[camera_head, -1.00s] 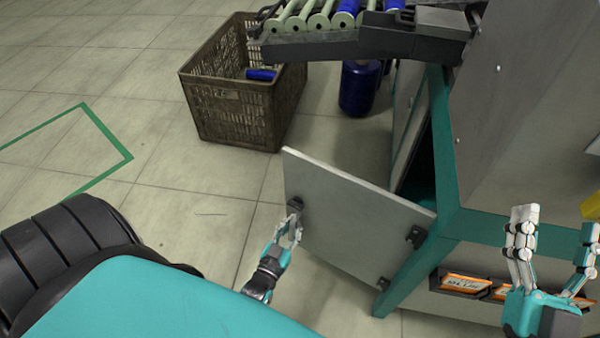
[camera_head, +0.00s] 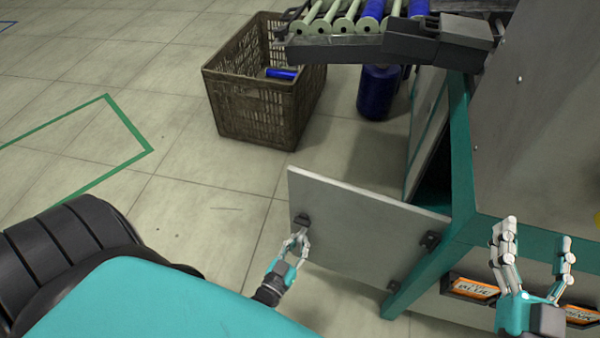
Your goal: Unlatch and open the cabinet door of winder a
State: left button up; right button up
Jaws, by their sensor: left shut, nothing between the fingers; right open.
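The grey cabinet door (camera_head: 365,225) of the winder (camera_head: 545,140) stands swung out to the left, with hinges (camera_head: 430,240) on its right edge at the teal frame (camera_head: 461,150). A dark latch (camera_head: 302,220) sits near the door's free left edge. My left gripper (camera_head: 299,238) is shut and empty just below the latch, at the door's face; I cannot tell whether it touches. My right gripper (camera_head: 535,240) is open and empty in front of the winder's lower right part. The cabinet's inside is mostly hidden behind the door.
A brown crate (camera_head: 255,115) with a blue bobbin (camera_head: 281,73) stands on the floor behind the door. A large blue spool (camera_head: 377,92) stands under the roller rack (camera_head: 360,48). Orange-labelled boxes (camera_head: 474,290) are at lower right.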

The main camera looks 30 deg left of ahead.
pick_arm(q)
jog(key=o, duration=0.7)
jog(key=shift+w+r, duration=0.3)
jog(key=shift+r, duration=0.2)
jog(key=shift+o, duration=0.4)
jog(key=shift+a, duration=0.15)
jog(key=shift+s+f, duration=0.1)
jog(key=shift+s, duration=0.15)
jog(key=shift+s+f, duration=0.1)
jog(key=shift+s, duration=0.15)
jog(key=s+d, duration=0.1)
jog(key=s, duration=1)
jog(key=shift+s+d, duration=0.15)
